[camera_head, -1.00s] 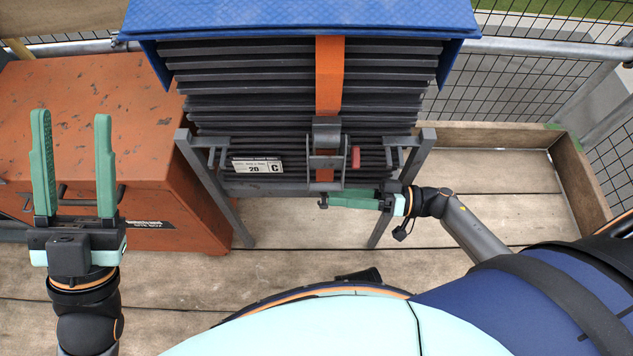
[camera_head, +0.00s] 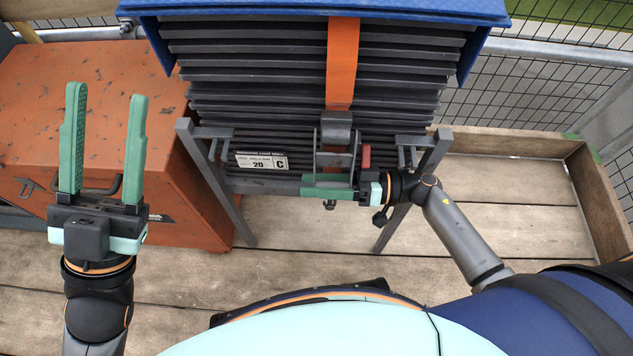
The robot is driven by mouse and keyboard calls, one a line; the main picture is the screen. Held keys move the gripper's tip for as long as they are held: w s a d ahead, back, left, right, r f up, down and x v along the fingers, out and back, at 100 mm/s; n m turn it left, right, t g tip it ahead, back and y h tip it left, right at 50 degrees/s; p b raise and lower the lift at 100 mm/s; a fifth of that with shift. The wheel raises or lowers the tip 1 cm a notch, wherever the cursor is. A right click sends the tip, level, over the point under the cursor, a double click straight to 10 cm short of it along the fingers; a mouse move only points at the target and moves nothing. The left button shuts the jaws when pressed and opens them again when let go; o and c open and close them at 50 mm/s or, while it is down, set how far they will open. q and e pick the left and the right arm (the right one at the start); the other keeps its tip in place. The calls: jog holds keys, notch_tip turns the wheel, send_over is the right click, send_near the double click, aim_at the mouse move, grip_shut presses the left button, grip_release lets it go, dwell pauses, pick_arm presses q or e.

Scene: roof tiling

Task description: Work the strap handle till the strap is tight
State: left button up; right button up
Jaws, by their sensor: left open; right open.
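An orange strap (camera_head: 342,65) runs down the front of a stack of dark grey roof tiles (camera_head: 255,85). It enters a grey metal ratchet buckle with a handle (camera_head: 335,130) at the lower front of the stack. A small red piece (camera_head: 366,156) sits on the buckle's right side. My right gripper (camera_head: 308,187) is open, its green fingers reaching left across the foot of the buckle; whether they touch the handle I cannot tell. My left gripper (camera_head: 104,135) is open and empty, fingers pointing up, in front of the orange metal chest, apart from the strap.
The tiles stand on a grey metal rack (camera_head: 215,185) with a white label reading 20 C (camera_head: 262,162), under a blue cover (camera_head: 420,12). An orange chest (camera_head: 185,190) stands at the left. Wooden edge boards (camera_head: 590,190) and mesh fencing bound the plank deck, which is clear at right.

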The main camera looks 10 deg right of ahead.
jog(key=shift+c, duration=0.3)
grip_shut()
dwell(1.1)
